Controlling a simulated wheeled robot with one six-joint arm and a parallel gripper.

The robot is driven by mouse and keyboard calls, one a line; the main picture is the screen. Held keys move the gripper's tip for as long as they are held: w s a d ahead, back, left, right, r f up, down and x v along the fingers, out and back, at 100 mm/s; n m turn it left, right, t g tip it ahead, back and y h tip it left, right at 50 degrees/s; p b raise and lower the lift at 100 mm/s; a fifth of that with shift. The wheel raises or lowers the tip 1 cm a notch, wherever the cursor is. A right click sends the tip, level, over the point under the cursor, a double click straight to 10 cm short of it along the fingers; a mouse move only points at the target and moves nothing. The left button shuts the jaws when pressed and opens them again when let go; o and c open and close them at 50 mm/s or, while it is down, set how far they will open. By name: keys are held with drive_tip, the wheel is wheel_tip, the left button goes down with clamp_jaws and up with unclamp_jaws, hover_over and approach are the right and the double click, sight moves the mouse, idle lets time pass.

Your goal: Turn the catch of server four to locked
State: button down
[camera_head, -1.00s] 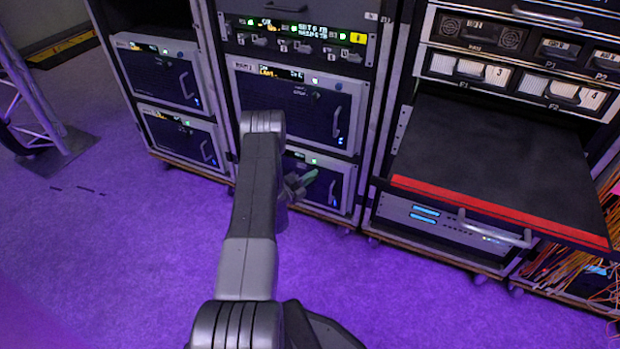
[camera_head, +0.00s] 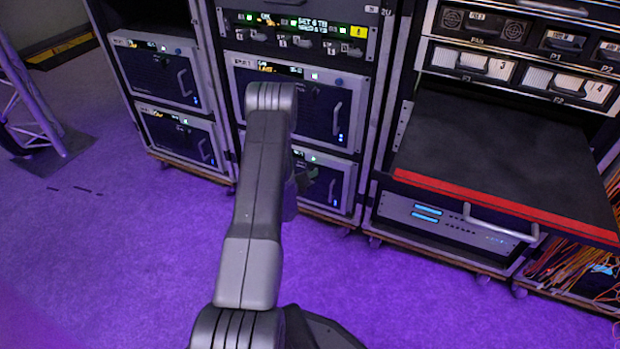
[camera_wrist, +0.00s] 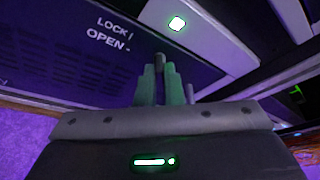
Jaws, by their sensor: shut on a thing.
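The lower server (camera_head: 345,172) of the middle rack is a dark panel in a light frame with a handle at its right; my arm hides its left part. Its number cannot be read. In the wrist view, the panel (camera_wrist: 60,45) carries the words LOCK and OPEN, with a mark beside each. The catch (camera_wrist: 159,61) is a small dark knob just right of these words. My gripper (camera_wrist: 173,72) has its green fingers closed around the catch. The fingers hide much of the catch, so I cannot tell which mark it points to.
A larger server (camera_head: 318,105) sits directly above, with a handle at its right.

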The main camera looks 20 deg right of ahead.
drive_tip(key=shift+s+d+m+t+y+b, duration=0.1)
drive_tip(key=shift+m+t+y+b, duration=0.55)
drive_tip(key=shift+m+b, duration=0.7)
drive_tip(key=shift+d+m+t+y+b, duration=0.1)
drive_tip(key=shift+m+t+y+b, duration=0.55)
drive_tip(key=shift+m+b, duration=0.7)
drive_tip(key=shift+a, duration=0.1)
drive_tip(key=shift+r, duration=0.1)
drive_tip(key=c, duration=1.6)
unclamp_jaws()
drive_tip(key=shift+o, duration=0.2)
drive_tip(key=p+v, duration=0.4)
drive_tip(key=v, duration=0.9)
drive_tip(key=shift+s+a+r, duration=0.2)
drive_tip(key=shift+r, duration=0.15)
